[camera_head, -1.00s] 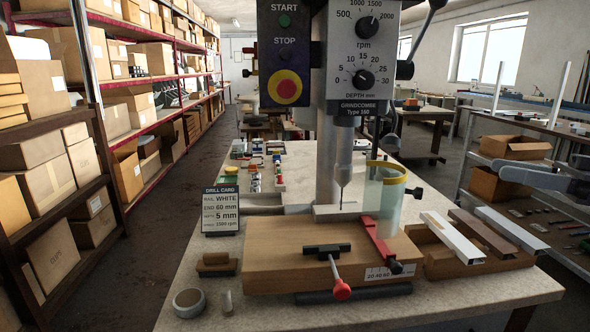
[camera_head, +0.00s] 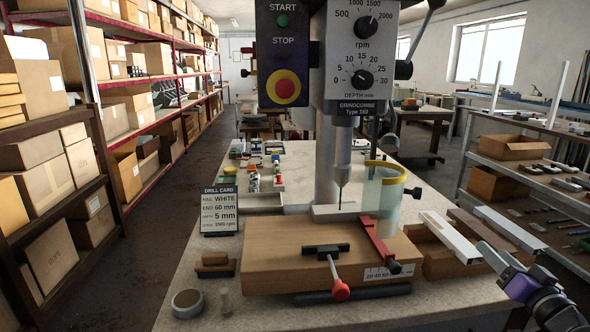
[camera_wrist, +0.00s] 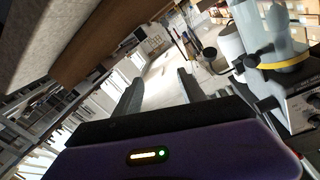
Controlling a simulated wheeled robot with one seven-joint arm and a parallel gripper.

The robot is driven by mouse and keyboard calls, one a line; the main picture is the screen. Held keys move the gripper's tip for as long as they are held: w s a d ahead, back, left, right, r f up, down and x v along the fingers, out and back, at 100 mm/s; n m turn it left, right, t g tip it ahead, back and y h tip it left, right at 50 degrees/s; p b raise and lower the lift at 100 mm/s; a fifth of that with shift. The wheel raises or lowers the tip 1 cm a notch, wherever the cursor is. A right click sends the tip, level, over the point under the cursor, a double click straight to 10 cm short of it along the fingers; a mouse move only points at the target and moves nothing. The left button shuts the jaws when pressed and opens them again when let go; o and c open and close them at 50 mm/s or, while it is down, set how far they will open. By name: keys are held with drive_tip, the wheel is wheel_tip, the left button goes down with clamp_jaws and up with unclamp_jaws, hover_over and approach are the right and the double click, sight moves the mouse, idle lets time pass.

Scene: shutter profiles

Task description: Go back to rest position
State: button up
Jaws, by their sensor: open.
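My gripper (camera_head: 493,258) shows at the lower right of the head view, beside the bench's right edge and near the rail pieces. Its purple body is tilted. In the wrist view its two grey fingers (camera_wrist: 160,88) stand apart with nothing between them. The drill press (camera_head: 342,100) stands over a wooden block (camera_head: 300,258) with a red-handled stop and a clamp. A white rail (camera_head: 449,236), a brown rail (camera_head: 478,230) and another white rail (camera_head: 510,230) lie on a wooden holder right of the block.
A drill card (camera_head: 219,212) stands on the bench (camera_head: 190,262), left of the press. A tape roll (camera_head: 188,302) lies at the front left. A shelf with cardboard boxes (camera_head: 512,147) stands close on the right. Tall box shelves line the left; the aisle floor (camera_head: 180,185) is clear.

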drive_tip(key=s+a+f+m+h, duration=0.1)
drive_tip(key=s+a+f+h, duration=0.1)
drive_tip(key=s+a+f, duration=0.45)
drive_tip(key=s+a+f+h, duration=0.2)
drive_tip(key=s+a+f, duration=0.15)
drive_tip(key=s, duration=0.65)
drive_tip(key=s+a+n+g+y, duration=0.1)
drive_tip(key=s+a, duration=0.4)
drive_tip(key=s, duration=0.5)
drive_tip(key=s+a+f+n+g+y, duration=0.1)
drive_tip(key=s+a+n+y, duration=0.1)
drive_tip(key=s+a, duration=0.4)
drive_tip(key=s+a+f+n+g+y, duration=0.1)
drive_tip(key=s+a, duration=0.5)
drive_tip(key=s, duration=0.9)
drive_tip(key=shift+s+a+f+n+y, duration=0.15)
drive_tip(key=shift+s+n+y, duration=0.35)
drive_tip(key=shift+n, duration=0.7)
